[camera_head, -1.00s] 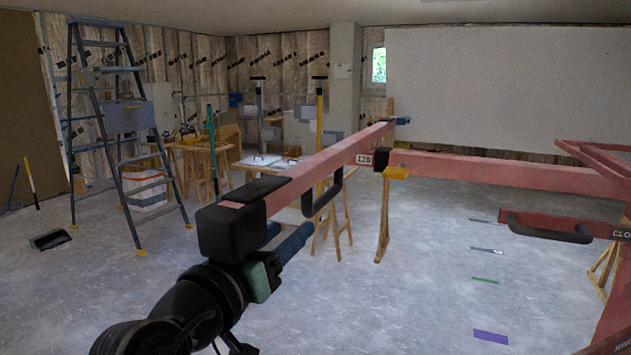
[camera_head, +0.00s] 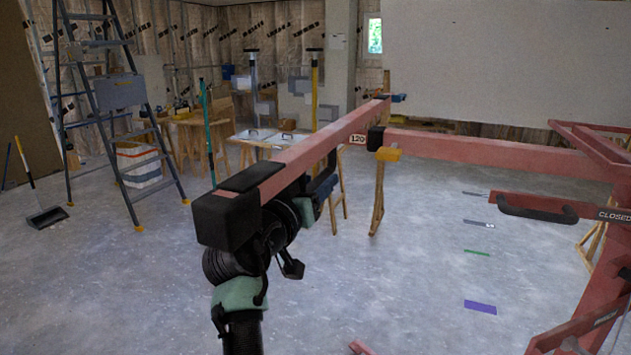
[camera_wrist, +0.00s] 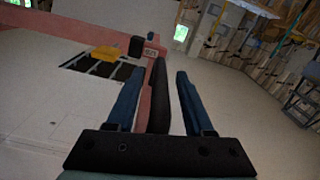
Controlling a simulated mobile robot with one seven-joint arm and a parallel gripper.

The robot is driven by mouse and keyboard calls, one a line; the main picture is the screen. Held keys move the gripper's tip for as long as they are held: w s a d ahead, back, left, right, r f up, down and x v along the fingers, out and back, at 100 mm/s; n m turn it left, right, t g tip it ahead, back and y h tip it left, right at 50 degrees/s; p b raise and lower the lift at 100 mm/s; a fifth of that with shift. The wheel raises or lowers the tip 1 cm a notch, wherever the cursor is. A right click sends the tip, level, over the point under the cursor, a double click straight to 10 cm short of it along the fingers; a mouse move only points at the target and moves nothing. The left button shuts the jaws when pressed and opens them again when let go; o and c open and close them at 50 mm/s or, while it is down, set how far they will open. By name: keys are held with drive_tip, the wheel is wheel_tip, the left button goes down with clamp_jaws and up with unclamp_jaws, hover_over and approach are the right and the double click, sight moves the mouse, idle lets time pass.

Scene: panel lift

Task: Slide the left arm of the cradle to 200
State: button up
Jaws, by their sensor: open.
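The cradle's left arm (camera_head: 300,156) is a long pink bar with a black end cap (camera_head: 228,215). A small plate (camera_head: 357,139) by its inner end reads 120. A yellow block (camera_head: 388,154) sits beside the black sleeve (camera_head: 375,139) there. My gripper (camera_head: 325,186) is at the black handle under the bar, which largely hides it in the head view. In the wrist view my gripper (camera_wrist: 156,85) is open, with the dark handle (camera_wrist: 158,98) between its two blue fingers. A gap shows beside the right finger; contact cannot be told.
The pink cradle frame (camera_head: 500,155) fills the right side, with a black handle (camera_head: 537,209) and a CLOSED label (camera_head: 613,215). A stepladder (camera_head: 118,95) stands left, with sawhorses behind. Floor between has coloured marks, including a purple one (camera_head: 480,307).

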clamp_jaws()
idle(0.3)
idle(1.2)
